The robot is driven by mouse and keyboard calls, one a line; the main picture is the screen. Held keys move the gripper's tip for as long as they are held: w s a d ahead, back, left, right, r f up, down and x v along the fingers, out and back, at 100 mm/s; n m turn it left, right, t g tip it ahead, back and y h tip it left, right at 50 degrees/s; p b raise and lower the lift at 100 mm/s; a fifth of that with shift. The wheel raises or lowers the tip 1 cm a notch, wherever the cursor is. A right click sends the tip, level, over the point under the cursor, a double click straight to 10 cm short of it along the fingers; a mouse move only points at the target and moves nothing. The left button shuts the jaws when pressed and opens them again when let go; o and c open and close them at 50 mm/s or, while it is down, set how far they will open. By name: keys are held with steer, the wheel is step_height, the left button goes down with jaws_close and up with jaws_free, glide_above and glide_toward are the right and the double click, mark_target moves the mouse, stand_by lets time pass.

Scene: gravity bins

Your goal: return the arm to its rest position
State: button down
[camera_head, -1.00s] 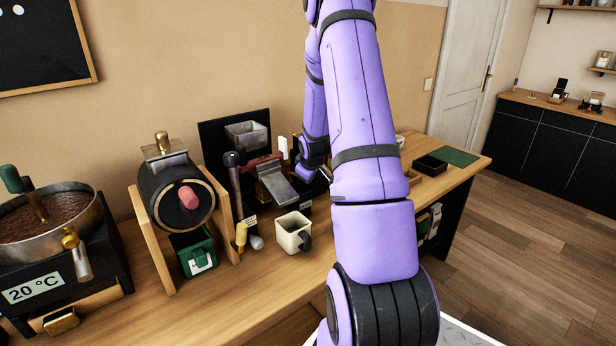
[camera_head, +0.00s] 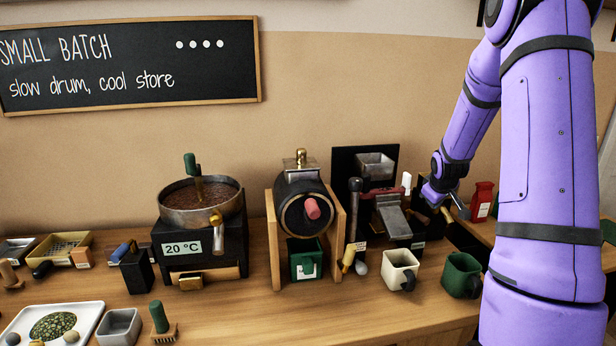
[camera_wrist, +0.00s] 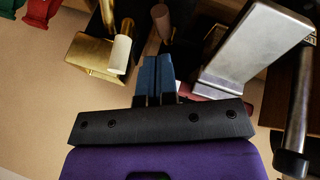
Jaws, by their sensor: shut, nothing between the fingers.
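My gripper (camera_wrist: 157,78) shows in the wrist view with its two blue fingers together and nothing between them. In the head view my purple arm (camera_head: 545,150) fills the right side and bends down over the bench. There my gripper (camera_head: 440,192) is small and partly hidden, just right of the machine with the metal chute (camera_head: 392,218). The wrist view shows the pale metal chute (camera_wrist: 250,50) right of the fingers and a brass part with a white handle (camera_wrist: 98,52) to their left. I cannot tell whether the fingers touch anything.
A drum roaster (camera_head: 303,208) and a cooling pan (camera_head: 200,205) stand left of the arm on the wooden bench (camera_head: 250,318). A cream mug (camera_head: 400,268) and a green mug (camera_head: 460,272) stand near its front. A red bag (camera_head: 482,202) stands behind my arm.

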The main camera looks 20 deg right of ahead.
steer(key=s+a+r+y, duration=0.1)
steer(key=s+a+r, duration=0.2)
steer(key=a+r, duration=0.6)
steer(key=s+a+r, duration=0.3)
steer(key=a+r, duration=0.4)
steer(key=a, duration=0.4)
steer(key=s+a+r+y, duration=0.1)
steer(key=s+a+r, duration=0.1)
steer(key=s+a, duration=0.6)
steer(key=s+a+r+m+y, duration=0.1)
steer(key=s+a+r+y, duration=0.1)
steer(key=s+a, duration=0.6)
steer(key=s+r, duration=0.1)
steer(key=s, duration=0.3)
steer(key=shift+s+a+r, duration=0.2)
steer(key=shift+s+r, duration=0.1)
steer(key=shift+s, duration=0.1)
stand_by(1.3)
